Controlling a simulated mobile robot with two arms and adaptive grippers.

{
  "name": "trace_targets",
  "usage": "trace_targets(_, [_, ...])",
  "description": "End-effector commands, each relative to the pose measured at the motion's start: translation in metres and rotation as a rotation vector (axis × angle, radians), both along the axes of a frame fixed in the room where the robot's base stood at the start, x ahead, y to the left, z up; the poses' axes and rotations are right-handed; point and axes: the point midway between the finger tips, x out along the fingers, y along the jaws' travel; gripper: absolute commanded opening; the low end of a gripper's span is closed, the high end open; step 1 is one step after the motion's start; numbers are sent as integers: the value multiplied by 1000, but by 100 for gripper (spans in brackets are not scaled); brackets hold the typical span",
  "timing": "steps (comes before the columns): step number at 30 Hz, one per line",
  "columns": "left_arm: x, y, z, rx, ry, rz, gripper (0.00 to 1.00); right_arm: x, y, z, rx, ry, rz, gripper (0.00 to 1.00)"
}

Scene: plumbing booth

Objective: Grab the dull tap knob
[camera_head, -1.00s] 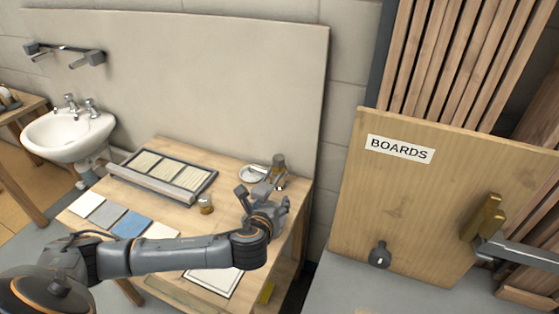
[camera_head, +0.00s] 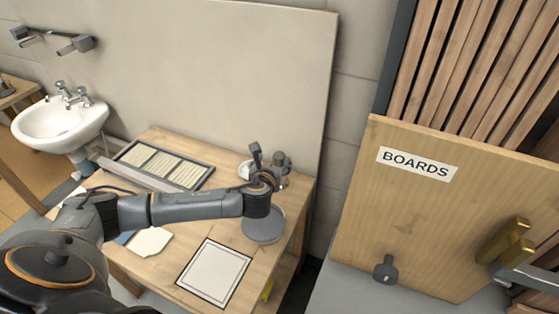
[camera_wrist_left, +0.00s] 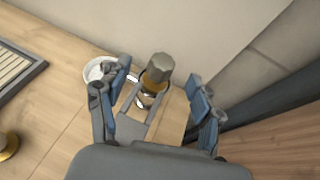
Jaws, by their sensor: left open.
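A tap part with a dull grey faceted knob (camera_wrist_left: 160,66) on a brass and chrome body stands upright near the table's far right corner. In the head view the knob (camera_head: 279,159) shows just behind my left gripper (camera_head: 266,160). In the left wrist view my left gripper (camera_wrist_left: 159,78) is open, one finger on each side of the knob in the picture. It holds nothing, and a gap shows between each finger and the knob. A second brass piece (camera_wrist_left: 8,146) stands at the left edge of that view. My right gripper is not in view.
A white dish (camera_wrist_left: 98,69) with a metal piece sits left of the knob. A slatted tray (camera_head: 165,163) lies on the wooden table, with a framed white sheet (camera_head: 213,272) and a grey disc (camera_head: 263,225) nearer. A wall panel (camera_head: 240,70) rises close behind.

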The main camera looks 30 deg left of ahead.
Motion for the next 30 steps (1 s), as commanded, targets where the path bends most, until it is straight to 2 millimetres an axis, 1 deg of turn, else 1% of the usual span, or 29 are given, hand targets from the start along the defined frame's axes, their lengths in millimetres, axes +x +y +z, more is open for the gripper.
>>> trace_targets(1, [7, 2, -3, 0, 0, 2, 66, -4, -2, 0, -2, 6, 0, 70])
trace_targets(4, [16, 5, -7, -1, 0, 1, 66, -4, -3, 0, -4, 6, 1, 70])
trace_targets(8, [22, 6, -10, -1, 1, 0, 66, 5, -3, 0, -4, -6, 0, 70])
trace_targets(12, [35, 6, -18, 0, 1, 1, 66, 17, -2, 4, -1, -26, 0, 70])
trace_targets(15, [47, 7, -26, 0, 1, 1, 66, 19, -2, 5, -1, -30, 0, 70])
trace_targets(19, [60, 11, -32, 0, 0, 1, 66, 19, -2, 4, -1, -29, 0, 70])
trace_targets(23, [65, 13, -35, 0, 1, 0, 66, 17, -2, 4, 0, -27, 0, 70])
trace_targets(29, [65, 13, -35, 0, 1, 0, 66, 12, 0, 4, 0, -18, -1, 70])
trace_targets(30, [65, 13, -35, 0, 1, 0, 60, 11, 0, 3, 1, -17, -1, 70])
